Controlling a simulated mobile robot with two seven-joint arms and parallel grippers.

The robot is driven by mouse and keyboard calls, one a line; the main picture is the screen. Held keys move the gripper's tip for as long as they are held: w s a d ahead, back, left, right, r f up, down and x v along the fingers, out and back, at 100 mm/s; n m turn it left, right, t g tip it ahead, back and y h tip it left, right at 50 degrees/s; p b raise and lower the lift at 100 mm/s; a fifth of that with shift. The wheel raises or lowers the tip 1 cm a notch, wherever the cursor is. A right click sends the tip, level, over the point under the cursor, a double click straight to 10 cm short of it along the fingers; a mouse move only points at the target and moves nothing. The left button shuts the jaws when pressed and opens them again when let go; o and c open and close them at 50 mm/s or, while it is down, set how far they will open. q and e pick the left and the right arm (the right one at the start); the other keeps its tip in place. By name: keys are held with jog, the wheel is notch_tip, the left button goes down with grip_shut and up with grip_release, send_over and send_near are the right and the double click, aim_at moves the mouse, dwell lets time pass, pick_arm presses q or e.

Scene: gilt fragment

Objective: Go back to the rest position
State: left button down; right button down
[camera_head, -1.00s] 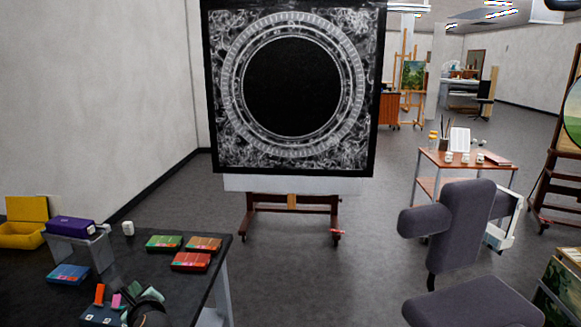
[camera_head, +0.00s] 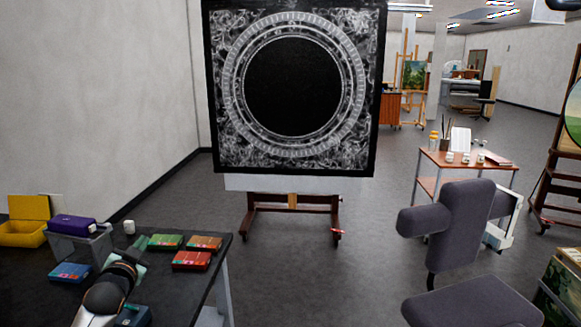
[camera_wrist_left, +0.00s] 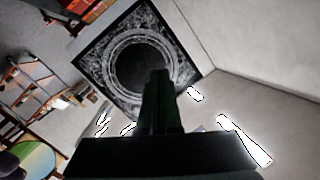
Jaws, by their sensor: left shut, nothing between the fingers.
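My left gripper (camera_head: 136,258) is raised over the dark table (camera_head: 200,300) at the lower left of the head view. Its arm comes up from the bottom edge. In the left wrist view its fingers (camera_wrist_left: 156,100) are together with nothing between them. That view is tilted, with the framed black picture beyond the fingers. My right gripper is not in view.
The table holds a yellow box (camera_head: 27,233), a purple case on a grey bin (camera_head: 70,225), and several coloured boxes (camera_head: 192,261). A large framed picture (camera_head: 330,150) stands on an easel. A grey chair (camera_head: 460,225) stands at right. Floor between is clear.

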pick_arm(q)
jog(key=s+d+f+n+g+h, duration=0.1)
jog(key=s+d+f+h, duration=0.1)
jog(key=s+d+f, duration=0.6)
jog(key=s+d+f+n+g+h, duration=0.15)
jog(key=s+f, duration=0.45)
jog(key=f, duration=0.6)
jog(key=s+d+f+g+h, duration=0.1)
jog(key=s+d+f, duration=0.4)
jog(key=s, duration=0.8)
jog(key=s+d+f+g+h, duration=0.1)
jog(key=s+d+f+g, duration=0.2)
jog(key=s, duration=1)
notch_tip(320, 180, down, 4)
jog(key=shift+d+r+g, duration=0.2)
jog(key=shift+d+g, duration=0.15)
jog(key=shift+d, duration=0.75)
